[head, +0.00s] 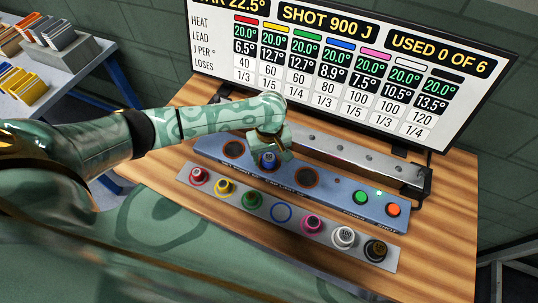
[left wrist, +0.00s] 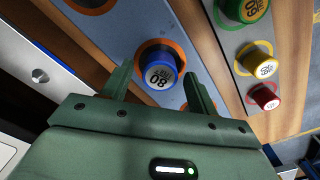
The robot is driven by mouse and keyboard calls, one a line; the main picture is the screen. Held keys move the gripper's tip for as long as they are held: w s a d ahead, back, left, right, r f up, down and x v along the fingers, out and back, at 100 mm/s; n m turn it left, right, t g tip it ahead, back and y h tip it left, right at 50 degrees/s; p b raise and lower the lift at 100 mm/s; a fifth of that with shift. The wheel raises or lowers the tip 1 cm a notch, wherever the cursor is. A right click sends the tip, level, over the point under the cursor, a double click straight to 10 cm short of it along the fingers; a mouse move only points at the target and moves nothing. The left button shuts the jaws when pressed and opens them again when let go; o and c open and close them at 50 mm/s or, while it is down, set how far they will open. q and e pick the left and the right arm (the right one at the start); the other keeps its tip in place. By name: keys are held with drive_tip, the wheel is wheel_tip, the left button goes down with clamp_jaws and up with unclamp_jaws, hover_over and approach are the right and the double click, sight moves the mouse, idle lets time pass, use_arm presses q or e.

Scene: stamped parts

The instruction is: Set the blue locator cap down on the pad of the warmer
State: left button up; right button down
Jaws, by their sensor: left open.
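The blue locator cap (head: 268,160), marked 80, stands upright on the middle pad of the blue-grey warmer (head: 335,191). In the left wrist view the cap (left wrist: 159,72) sits inside the pad's orange ring (left wrist: 179,50). My left gripper (head: 270,143) is above the cap. In the left wrist view its two fingers are spread with the cap between and just ahead of them, a gap showing on each side. My right gripper is not in view.
A grey rack (head: 294,220) in front holds red, yellow, green, pink, white and black caps; its blue-ringed place is empty. The warmer's outer pads are empty; green and orange buttons (head: 393,209) are at its right. A metal rail (head: 365,157) and a screen (head: 350,75) stand behind.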

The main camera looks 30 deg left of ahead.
sight(269, 157)
use_arm(q)
wheel_tip(269, 157, up, 11)
drive_tip(key=p, duration=0.4)
drive_tip(key=shift+p, duration=0.4)
